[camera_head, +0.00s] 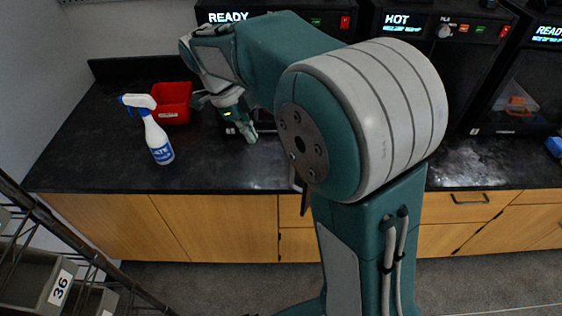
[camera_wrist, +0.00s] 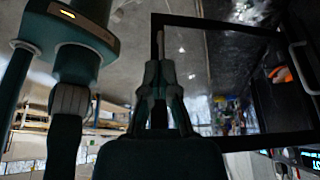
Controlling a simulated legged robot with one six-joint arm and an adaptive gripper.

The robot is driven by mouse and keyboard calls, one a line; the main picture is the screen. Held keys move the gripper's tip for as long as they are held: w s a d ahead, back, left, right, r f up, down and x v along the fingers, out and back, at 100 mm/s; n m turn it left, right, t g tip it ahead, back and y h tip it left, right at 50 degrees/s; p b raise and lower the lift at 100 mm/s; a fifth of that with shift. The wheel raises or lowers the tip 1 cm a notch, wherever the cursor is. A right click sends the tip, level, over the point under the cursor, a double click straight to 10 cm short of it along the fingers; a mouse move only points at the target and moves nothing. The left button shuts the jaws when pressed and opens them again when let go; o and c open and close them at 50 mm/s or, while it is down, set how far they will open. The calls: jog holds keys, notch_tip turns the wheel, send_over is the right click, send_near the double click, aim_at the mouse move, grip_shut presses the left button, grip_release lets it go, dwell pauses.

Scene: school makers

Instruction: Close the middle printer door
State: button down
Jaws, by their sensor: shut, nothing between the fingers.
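The middle printer (camera_head: 405,22) reads HOT on its panel in the head view, and my arm covers much of its front. In the wrist view, a black-framed clear door (camera_wrist: 215,22) with a pale handle (camera_wrist: 300,66) stands across the picture; it looks swung open, though its printer is hard to tell. My gripper (camera_head: 249,133) is over the counter, left of the arm's big joint in the head view. Its fingers (camera_wrist: 161,75) are shut and empty, in front of the door frame's edge in the wrist view. I cannot tell whether they touch.
A red bin (camera_head: 172,101) and a white spray bottle (camera_head: 156,134) stand on the black counter (camera_head: 95,150) left of my gripper. Other printers flank the middle one: left (camera_head: 228,17) and right (camera_head: 530,75). A rack with grey bins (camera_head: 25,275) is at lower left.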

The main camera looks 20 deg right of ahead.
jog(key=s+d+f, duration=0.4)
jog(key=d+f, duration=0.1)
jog(key=f, duration=0.2)
jog(key=shift+d+f, duration=0.15)
jog(key=shift+d, duration=0.25)
jog(key=shift+s, duration=0.1)
